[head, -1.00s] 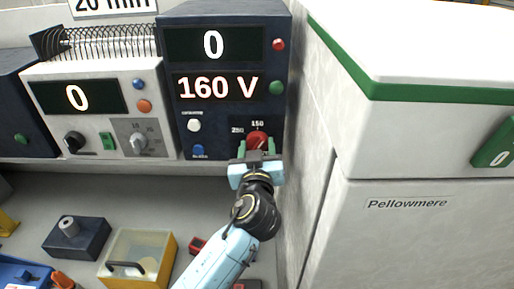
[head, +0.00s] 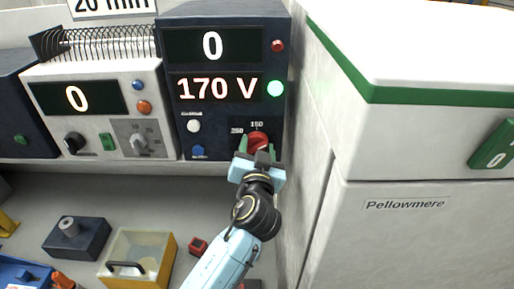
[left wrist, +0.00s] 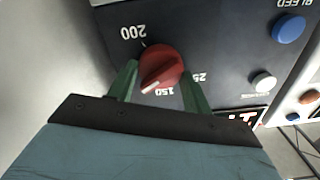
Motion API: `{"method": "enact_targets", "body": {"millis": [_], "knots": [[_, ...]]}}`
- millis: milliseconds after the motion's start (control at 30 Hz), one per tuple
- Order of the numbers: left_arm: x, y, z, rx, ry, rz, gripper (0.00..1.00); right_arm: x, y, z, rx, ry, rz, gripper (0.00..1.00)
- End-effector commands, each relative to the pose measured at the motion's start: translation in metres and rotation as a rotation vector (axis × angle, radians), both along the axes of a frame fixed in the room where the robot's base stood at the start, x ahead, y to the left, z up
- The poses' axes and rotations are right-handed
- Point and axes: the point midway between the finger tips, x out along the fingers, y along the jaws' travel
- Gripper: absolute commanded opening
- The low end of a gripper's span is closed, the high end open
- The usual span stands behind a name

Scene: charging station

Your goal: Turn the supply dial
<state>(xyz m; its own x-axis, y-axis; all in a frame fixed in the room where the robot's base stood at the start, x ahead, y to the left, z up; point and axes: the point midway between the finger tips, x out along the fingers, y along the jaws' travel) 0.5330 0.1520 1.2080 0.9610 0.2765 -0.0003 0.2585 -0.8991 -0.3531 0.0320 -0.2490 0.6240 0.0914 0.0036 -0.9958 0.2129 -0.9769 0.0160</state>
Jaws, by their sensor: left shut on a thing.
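The red supply dial (head: 257,140) is on the lower right of the dark blue supply unit (head: 224,112). In the left wrist view the dial (left wrist: 161,63) shows upside down, with its white pointer line near the 150 mark. My left gripper (head: 256,155) is at the dial, its green fingers (left wrist: 160,85) on either side of it, shut on it. The unit's lower display (head: 217,87) reads 170 V and its upper display (head: 212,45) reads 0. My right gripper is not in view.
A white unit (head: 99,110) reading 0 stands to the left. A white cabinet (head: 410,215) marked Pellowmere stands close on the right. Below are a yellow box with a clear lid (head: 140,250) and a small red block (head: 198,246).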

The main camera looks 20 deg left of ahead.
Motion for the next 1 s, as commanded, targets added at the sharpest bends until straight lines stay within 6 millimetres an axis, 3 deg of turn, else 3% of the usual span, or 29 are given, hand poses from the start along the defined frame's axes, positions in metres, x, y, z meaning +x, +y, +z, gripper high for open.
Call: {"method": "enact_targets", "body": {"millis": [433,467,600,1000], "knots": [[0.0,0.0001,0.0005,0.014,0.003,0.001,0.27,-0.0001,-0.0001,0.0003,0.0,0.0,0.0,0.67],[0.0,0.0001,0.0005,0.014,0.003,0.001,0.51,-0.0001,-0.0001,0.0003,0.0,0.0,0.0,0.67],[0.0,0.0001,0.0005,0.013,0.002,0.001,0.69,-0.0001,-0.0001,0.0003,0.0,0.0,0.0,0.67],[-0.0066,-0.0023,-0.001,0.012,0.004,-0.001,0.71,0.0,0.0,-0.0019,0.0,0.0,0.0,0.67]]}}
